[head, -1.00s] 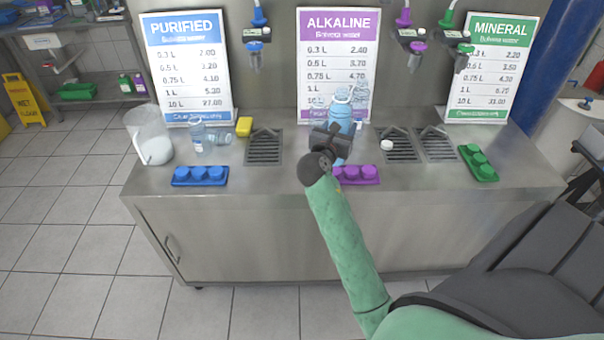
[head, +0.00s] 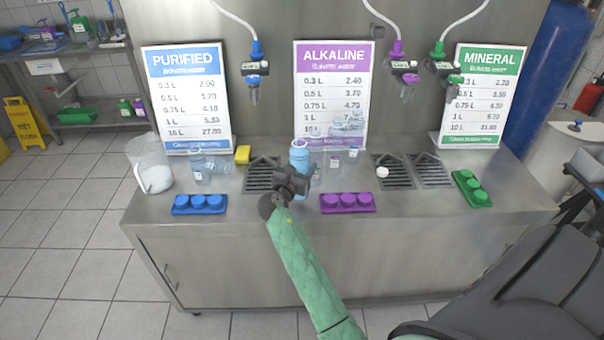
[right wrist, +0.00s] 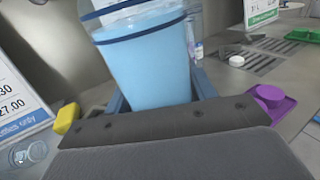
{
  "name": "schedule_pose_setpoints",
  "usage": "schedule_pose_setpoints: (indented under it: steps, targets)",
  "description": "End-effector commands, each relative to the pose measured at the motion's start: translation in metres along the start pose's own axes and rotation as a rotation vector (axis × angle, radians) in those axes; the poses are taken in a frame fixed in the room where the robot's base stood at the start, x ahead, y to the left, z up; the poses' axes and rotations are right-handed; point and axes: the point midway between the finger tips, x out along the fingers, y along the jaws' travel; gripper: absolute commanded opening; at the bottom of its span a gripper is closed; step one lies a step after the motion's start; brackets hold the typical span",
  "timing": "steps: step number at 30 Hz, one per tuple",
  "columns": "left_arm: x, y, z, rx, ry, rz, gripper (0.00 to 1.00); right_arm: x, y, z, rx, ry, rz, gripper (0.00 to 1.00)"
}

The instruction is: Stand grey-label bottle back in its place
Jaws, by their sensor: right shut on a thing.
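My right gripper (head: 289,184) is shut on a light-blue bottle (head: 299,155) and holds it about upright over the counter, just right of the left drain grate. In the right wrist view the blue bottle (right wrist: 150,65) fills the space between the fingers. I cannot make out a grey label on it, and the gripper hides its lower part, so I cannot tell whether its base touches the counter. My left gripper is not in view.
Clear bottles stand close right of the held one (head: 333,162). Left are a standing clear bottle (head: 198,165), one lying down (head: 219,167), a yellow block (head: 242,154) and a pitcher (head: 150,165). Blue (head: 199,204), purple (head: 347,202) and green (head: 472,188) cap trays line the front.

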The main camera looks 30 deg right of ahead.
Motion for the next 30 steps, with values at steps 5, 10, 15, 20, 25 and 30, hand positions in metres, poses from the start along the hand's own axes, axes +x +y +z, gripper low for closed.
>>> schedule_pose_setpoints:
  steps: [5,10,15,20,25,30]
  targets:
    - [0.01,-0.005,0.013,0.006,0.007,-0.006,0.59,0.0,-0.001,-0.019,-0.004,0.0,0.0,0.09]
    - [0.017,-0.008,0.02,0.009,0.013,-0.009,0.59,0.0,-0.001,-0.033,-0.002,0.0,0.0,0.09]
    - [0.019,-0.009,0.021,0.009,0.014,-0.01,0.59,0.0,-0.001,-0.034,-0.001,-0.001,0.0,0.09]
    - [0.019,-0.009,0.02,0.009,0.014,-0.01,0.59,0.0,-0.001,-0.035,-0.001,0.0,0.0,0.09]
    - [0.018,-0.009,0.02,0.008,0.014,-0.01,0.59,0.0,-0.001,-0.038,-0.002,0.001,0.0,0.73]
    - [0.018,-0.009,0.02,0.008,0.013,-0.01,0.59,0.0,-0.001,-0.038,-0.002,0.001,0.0,0.77]
